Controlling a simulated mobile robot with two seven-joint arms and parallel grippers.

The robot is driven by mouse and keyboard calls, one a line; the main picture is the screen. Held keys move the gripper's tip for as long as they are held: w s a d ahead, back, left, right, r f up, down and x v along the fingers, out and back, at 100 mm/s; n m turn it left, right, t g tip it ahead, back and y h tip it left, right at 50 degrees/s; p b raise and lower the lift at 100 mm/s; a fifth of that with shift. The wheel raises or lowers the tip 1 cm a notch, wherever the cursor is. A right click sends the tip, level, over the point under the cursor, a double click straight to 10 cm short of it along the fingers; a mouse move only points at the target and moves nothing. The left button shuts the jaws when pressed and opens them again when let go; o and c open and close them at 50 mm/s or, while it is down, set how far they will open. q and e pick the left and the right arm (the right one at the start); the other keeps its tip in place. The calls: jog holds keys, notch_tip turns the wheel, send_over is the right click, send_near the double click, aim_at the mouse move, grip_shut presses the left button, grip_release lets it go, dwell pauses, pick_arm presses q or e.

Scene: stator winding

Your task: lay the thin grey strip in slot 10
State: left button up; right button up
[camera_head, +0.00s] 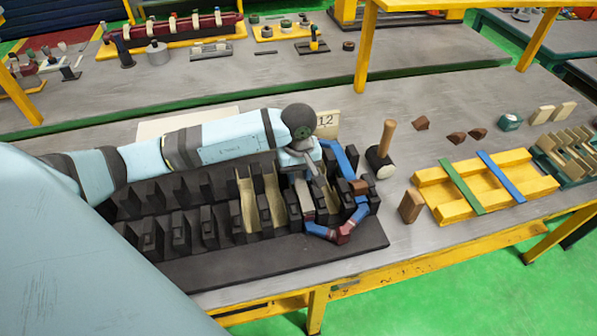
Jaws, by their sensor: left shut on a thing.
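The dark slotted stator block (300,248) lies on the near table, with rows of black teeth. My left arm reaches over it from the left. My left gripper (317,172) is low over the block's right part, shut on what looks like the thin grey strip (305,194), which slants down between teeth. The fingers hide part of it, and I cannot tell if it touches the slot floor. Tan liners (249,205) line two slots to the left. A blue coil (333,233) with dark red wraps sits at the right end. My right gripper is not in view.
A plate marked 12 (327,122) stands behind the block. A mallet (381,160) stands to its right. Brown blocks (411,206), a yellow rack (520,185) with green and blue strips, and a slotted tray (570,153) are further right.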

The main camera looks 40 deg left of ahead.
pick_arm(q)
jog(key=shift+f+b, duration=0.45)
jog(key=shift+b, duration=0.15)
dwell(0.8)
jog(key=o, duration=1.1)
jog(key=shift+r, duration=0.15)
jog(key=shift+r, duration=0.5)
jog(key=shift+r, duration=0.15)
jog(key=shift+r+p, duration=0.1)
jog(key=shift+p, duration=0.2)
